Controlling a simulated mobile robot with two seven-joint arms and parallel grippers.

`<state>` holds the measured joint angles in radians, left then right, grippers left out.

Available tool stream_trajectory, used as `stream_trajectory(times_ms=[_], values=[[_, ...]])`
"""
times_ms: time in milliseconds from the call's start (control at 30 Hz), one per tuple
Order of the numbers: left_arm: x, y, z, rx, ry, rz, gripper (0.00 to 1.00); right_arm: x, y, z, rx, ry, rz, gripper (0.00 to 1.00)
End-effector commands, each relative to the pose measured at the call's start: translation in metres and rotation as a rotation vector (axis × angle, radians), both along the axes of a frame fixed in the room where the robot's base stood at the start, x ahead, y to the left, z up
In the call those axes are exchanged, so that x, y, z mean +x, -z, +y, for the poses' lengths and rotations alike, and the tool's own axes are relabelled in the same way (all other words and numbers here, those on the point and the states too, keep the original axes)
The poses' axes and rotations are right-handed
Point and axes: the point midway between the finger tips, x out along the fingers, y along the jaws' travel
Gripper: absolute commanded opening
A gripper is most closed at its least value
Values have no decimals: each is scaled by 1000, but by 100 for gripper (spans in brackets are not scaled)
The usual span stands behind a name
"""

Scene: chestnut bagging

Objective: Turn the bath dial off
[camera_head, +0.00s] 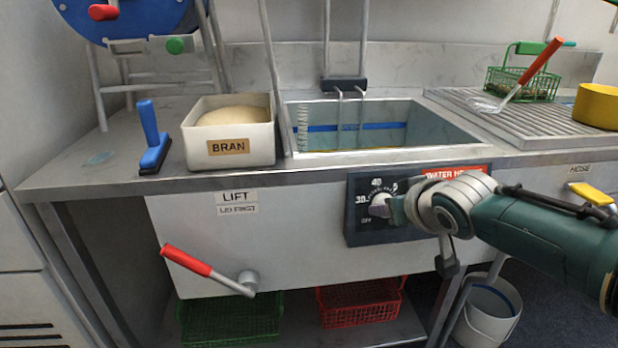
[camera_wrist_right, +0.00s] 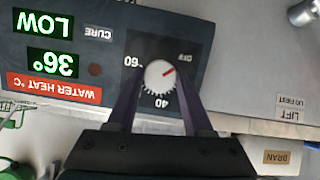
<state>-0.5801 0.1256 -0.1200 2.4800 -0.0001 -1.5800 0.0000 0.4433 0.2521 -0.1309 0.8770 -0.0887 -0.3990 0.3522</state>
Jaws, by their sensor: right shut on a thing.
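The bath dial (camera_head: 379,206) is a round white knob on a dark control panel (camera_head: 357,226) on the front of the bath. My right gripper (camera_head: 393,209) reaches it from the right and is shut on it. In the right wrist view, which is upside down, the dial (camera_wrist_right: 158,74) sits between my two dark fingers. Its red mark points roughly towards OFF (camera_wrist_right: 186,57). The 60 and 40 marks also show, and the right finger covers part of the scale. The display (camera_wrist_right: 42,45) reads LOW and 36°. My left gripper is not in view.
A red-handled lift lever (camera_head: 190,262) sticks out at the lower left. A bran box (camera_head: 228,147) and blue brush (camera_head: 154,150) stand on the counter left of the water bath (camera_head: 450,128). A draining rack (camera_head: 470,108) lies right. A white bucket (camera_head: 488,318) stands below my right arm.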

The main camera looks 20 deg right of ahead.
Motion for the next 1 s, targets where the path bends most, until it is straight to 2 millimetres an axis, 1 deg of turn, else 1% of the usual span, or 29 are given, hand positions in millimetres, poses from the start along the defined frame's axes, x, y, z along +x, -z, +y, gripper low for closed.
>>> stream_trajectory(times_ms=[300, 700, 733, 967, 1000], values=[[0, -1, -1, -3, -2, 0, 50, 0, 0, 1, -65, -22, 15, 0], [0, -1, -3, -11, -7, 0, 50, 0, 0, 1, -70, -24, 16, 0], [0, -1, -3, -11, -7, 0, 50, 0, 0, 1, -70, -24, 16, 54], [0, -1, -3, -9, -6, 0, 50, 0, 0, 0, -68, -23, 15, 80], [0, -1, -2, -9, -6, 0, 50, 0, 0, 0, -68, -23, 15, 81]])
